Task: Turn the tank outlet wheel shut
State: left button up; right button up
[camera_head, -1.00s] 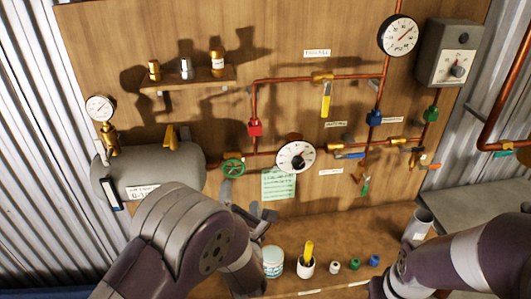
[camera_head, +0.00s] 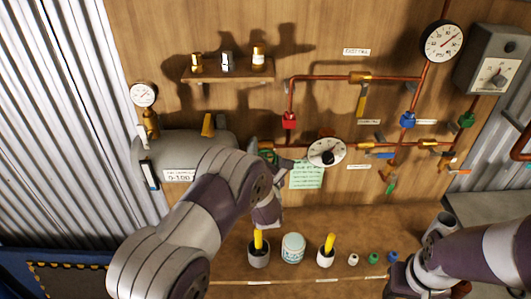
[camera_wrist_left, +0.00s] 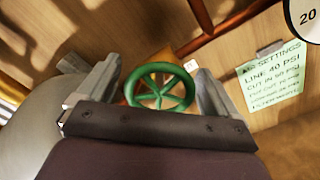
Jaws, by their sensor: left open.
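The green tank outlet wheel (camera_wrist_left: 159,91) sits between the two fingers of my left gripper (camera_wrist_left: 158,76) in the left wrist view. The fingers are open, one on each side of the rim, and I cannot tell whether they touch it. In the head view, my left gripper (camera_head: 267,157) is at the pipe just right of the grey tank (camera_head: 185,143) and hides most of the wheel. The tank's curved side also shows at the left of the wrist view (camera_wrist_left: 28,135). My right arm (camera_head: 480,262) is at the lower right; its gripper is not visible.
A white dial gauge (camera_head: 326,152) and a green note (camera_head: 306,174) are close to the right of my left gripper. Copper pipes with a red valve (camera_head: 289,120) run above. Cups and a jar (camera_head: 293,248) stand on the bench below. A shelf (camera_head: 228,74) holds small fittings.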

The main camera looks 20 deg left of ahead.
pick_arm(q)
jog(key=c, duration=1)
jog(key=shift+f+m+b, duration=0.2)
jog(key=shift+m+b, duration=0.1)
jog(key=shift+b, duration=0.25)
jog(key=m+b, duration=0.3)
jog(key=b, duration=0.1)
jog(key=shift+f+b, duration=0.1)
jog(key=shift+b, duration=0.25)
jog(key=shift+m+b, duration=1)
jog(key=shift+r+m+b, duration=0.2)
jog(key=shift+m+b, duration=0.35)
jog(key=shift+m, duration=0.05)
jog(key=o, duration=1)
jog(key=shift+s, duration=0.1)
